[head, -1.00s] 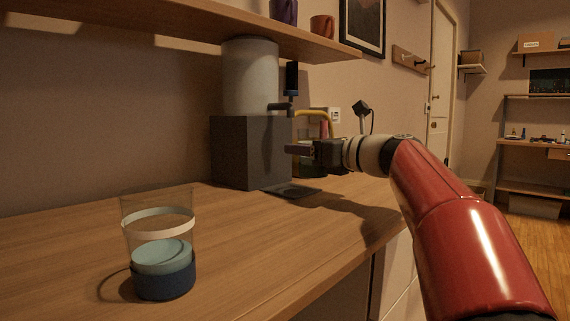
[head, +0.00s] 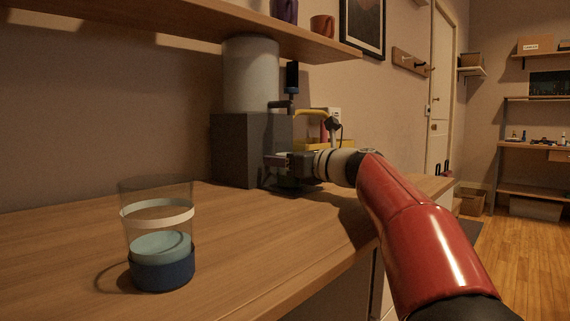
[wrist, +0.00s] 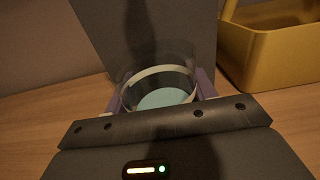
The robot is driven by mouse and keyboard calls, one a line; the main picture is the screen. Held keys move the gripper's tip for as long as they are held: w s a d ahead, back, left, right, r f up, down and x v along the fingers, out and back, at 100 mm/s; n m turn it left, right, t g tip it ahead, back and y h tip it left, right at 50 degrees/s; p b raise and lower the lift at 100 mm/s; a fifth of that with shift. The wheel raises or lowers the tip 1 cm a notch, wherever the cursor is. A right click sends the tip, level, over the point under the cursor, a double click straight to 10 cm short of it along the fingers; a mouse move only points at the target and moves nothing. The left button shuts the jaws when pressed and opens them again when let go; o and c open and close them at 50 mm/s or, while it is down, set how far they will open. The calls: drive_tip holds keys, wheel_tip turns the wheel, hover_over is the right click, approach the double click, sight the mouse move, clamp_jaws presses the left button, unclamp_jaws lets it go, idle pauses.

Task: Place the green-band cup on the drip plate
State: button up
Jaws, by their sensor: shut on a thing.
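My gripper (head: 273,163) is close in front of the dark machine and is shut on a clear cup. In the wrist view the held cup (wrist: 160,77) stands between my two fingers, with a pale band and a light blue-green surface inside. Its lower part is hidden there, so I cannot see a green band; a dull green patch shows below my gripper in the head view. The dark drip plate (head: 302,188) lies at the machine's foot, largely covered by my gripper. I cannot tell whether the cup touches it.
Another clear cup (head: 158,240), with a white band and a blue base, stands at the counter's front left. The dark machine (head: 238,150) carries a grey cylinder. A yellow crate (wrist: 270,50) stands to the right. A shelf (head: 180,25) hangs above. The middle counter is clear.

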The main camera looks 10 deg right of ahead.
drive_tip(key=shift+f, duration=0.15)
drive_tip(key=o, duration=1.1)
drive_tip(key=shift+o, duration=0.2)
drive_tip(key=shift+r, duration=0.2)
drive_tip(key=v, duration=1.2)
